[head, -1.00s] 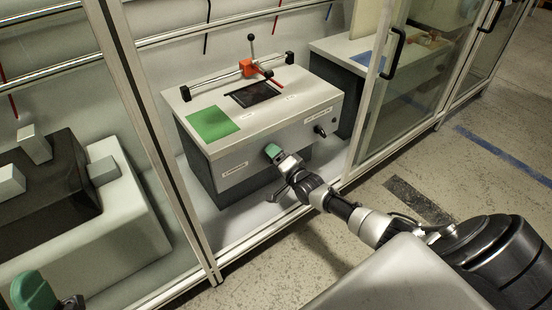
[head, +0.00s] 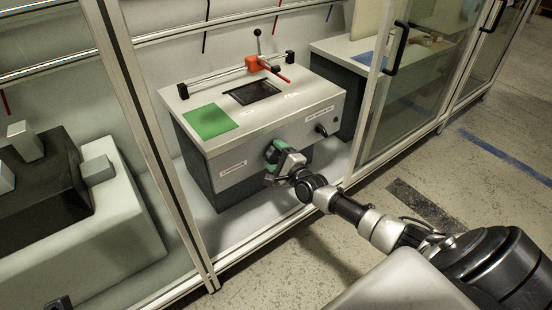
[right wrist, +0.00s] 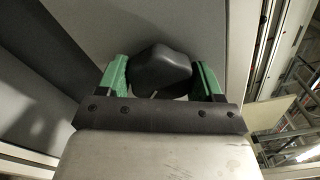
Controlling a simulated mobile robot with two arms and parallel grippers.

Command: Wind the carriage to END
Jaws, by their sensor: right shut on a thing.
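The red carriage (head: 257,64) sits on a rail on top of a grey-and-white machine box (head: 285,112), right of the rail's middle. It carries an upright post with a dark ball and a red arm pointing right. My right gripper (head: 274,157) is at the box's front face, its green fingers on either side of a dark knob. The knob (right wrist: 162,70) shows between the fingers in the right wrist view. In the head view the gripper mostly hides it. The labels are too small to read. Only a dark bit of what may be my left gripper (head: 60,303) shows at bottom left.
Rail end blocks (head: 183,91) stand at both ends. A green patch (head: 209,121) and a dark opening (head: 253,92) are on the box top. A small dark handle (head: 321,130) is on the front right. Metal frame posts (head: 150,140) and a glass door (head: 420,90) flank the box.

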